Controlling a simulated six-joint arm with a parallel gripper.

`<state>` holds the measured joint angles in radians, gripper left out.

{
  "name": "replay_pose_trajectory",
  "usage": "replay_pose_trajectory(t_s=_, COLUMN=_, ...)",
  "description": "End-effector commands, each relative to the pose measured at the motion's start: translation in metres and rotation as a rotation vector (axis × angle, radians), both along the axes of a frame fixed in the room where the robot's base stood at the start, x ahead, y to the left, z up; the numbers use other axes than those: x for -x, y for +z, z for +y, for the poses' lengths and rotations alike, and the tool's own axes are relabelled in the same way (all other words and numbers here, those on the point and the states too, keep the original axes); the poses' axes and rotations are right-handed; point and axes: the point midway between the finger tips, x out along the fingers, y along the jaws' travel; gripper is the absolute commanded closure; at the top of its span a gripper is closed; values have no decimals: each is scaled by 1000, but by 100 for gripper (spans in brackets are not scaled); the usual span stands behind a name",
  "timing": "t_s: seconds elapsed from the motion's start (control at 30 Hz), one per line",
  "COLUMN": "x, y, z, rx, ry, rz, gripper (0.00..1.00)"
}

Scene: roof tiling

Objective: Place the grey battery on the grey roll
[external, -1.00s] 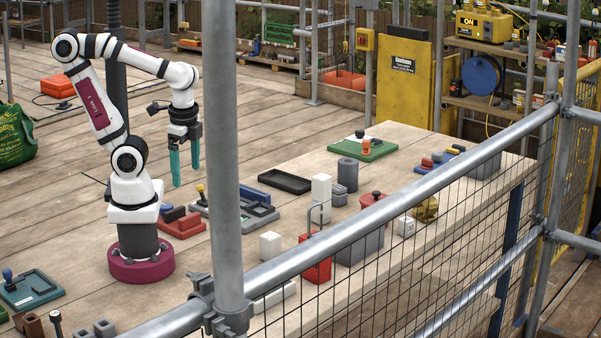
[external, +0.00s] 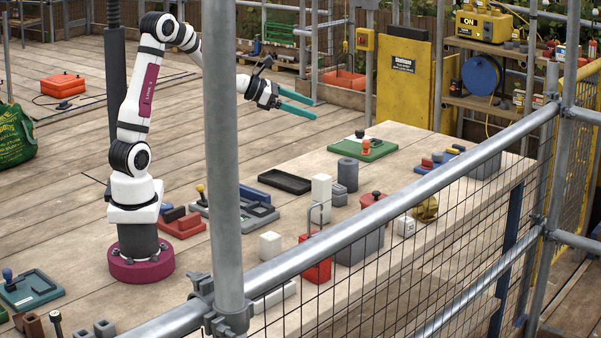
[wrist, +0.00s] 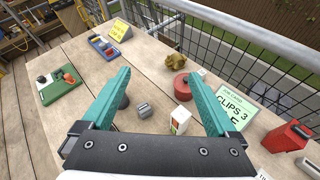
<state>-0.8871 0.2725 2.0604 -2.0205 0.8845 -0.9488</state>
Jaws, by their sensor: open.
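The grey battery (external: 339,197) looks like a small grey block standing on the table, just in front of the grey roll (external: 347,174), an upright dark grey cylinder. In the wrist view the battery (wrist: 143,110) stands between the lines of my fingers, well below them. The roll (wrist: 124,101) is beside it, partly hidden behind my left finger. My gripper (external: 312,108) is open, with its teal fingers spread and nothing between them. It is raised high above the table, pointing right and slightly down. The open fingers also show in the wrist view (wrist: 158,73).
A tall white block (external: 321,198) stands left of the battery, and a red lidded pot (external: 373,199) to its right. A black tray (external: 285,181), a green board (external: 362,149) and a red can (external: 316,262) are nearby. A scaffold rail and mesh run along the near side.

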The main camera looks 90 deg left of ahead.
Motion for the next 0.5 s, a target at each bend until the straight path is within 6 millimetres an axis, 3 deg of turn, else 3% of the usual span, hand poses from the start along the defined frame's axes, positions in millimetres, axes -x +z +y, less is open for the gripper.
replay_pose_trajectory(t_s=0.03, x=14, y=-15, z=48, rx=130, ry=191, rz=-22, gripper=7)
replay_pose_trajectory(t_s=0.07, x=18, y=-36, z=59, rx=179, ry=244, rz=-25, gripper=7)
replay_pose_trajectory(t_s=0.1, x=16, y=-72, z=51, rx=172, ry=223, rz=-17, gripper=7)
replay_pose_trajectory(t_s=0.2, x=15, y=-137, z=49, rx=159, ry=215, rz=-21, gripper=7)
replay_pose_trajectory(t_s=0.3, x=14, y=-182, z=50, rx=153, ry=212, rz=-26, gripper=7)
replay_pose_trajectory(t_s=0.4, x=13, y=-206, z=50, rx=147, ry=209, rz=-29, gripper=7)
replay_pose_trajectory(t_s=0.5, x=1, y=-216, z=52, rx=144, ry=206, rz=-31, gripper=7)
